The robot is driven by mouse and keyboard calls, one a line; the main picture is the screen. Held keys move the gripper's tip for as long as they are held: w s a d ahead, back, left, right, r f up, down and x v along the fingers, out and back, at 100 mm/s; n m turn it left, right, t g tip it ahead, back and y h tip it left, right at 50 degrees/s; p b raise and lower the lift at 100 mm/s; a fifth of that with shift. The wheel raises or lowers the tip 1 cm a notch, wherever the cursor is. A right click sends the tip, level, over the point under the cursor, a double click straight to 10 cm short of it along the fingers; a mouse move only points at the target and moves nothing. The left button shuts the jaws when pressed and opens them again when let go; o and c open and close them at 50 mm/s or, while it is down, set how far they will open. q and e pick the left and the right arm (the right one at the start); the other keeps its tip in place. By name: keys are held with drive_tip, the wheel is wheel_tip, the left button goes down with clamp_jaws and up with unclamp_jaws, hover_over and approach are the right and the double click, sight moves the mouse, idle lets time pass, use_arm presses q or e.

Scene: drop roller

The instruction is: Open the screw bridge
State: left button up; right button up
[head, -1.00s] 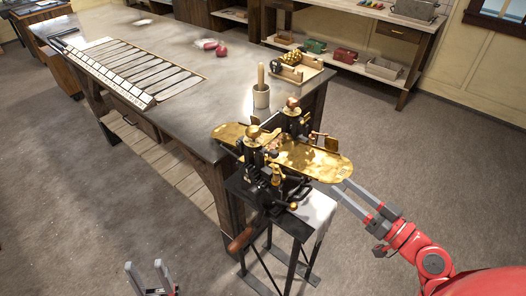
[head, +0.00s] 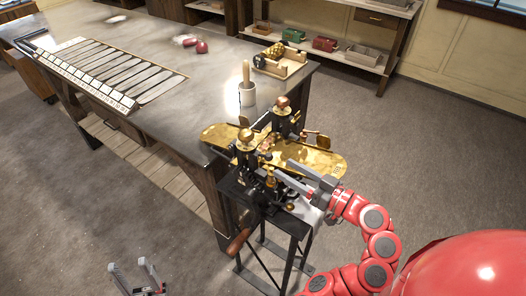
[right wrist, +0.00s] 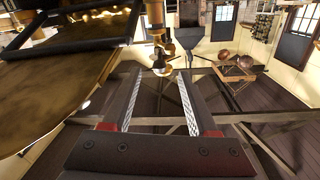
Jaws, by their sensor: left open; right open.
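The drop roller machine, with its black frame (head: 262,190), stands on a small metal stand. It has a long brass tray (head: 320,162) and two upright posts topped by a near brass knob (head: 246,135) and a far brass knob (head: 282,103). I cannot tell exactly which part is the screw bridge. My right gripper (head: 282,169) is open at the machine's near right side. In the right wrist view, a small brass knob (right wrist: 160,65) shows between and just beyond the open fingertips (right wrist: 158,75); contact is not visible. My left gripper (head: 130,268) is open and empty, low at the front left.
A large metal-topped workbench (head: 205,85) stands behind and left of the machine. It carries a white cup with a wooden stick (head: 247,95), a wooden tray (head: 285,65) and red items (head: 201,47). A wooden handle (head: 238,242) sticks out below the machine. Floor at right is free.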

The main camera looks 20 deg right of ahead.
sight(264, 156)
drive_tip(key=p+x, duration=0.4)
drive_tip(key=x, duration=0.4)
drive_tip(key=shift+a+r, duration=0.1)
drive_tip(key=shift+r, duration=0.05)
drive_tip(key=shift+w+a, duration=0.15)
drive_tip(key=shift+w, duration=0.1)
drive_tip(key=shift+s, duration=0.1)
drive_tip(key=c, duration=0.8)
clamp_jaws()
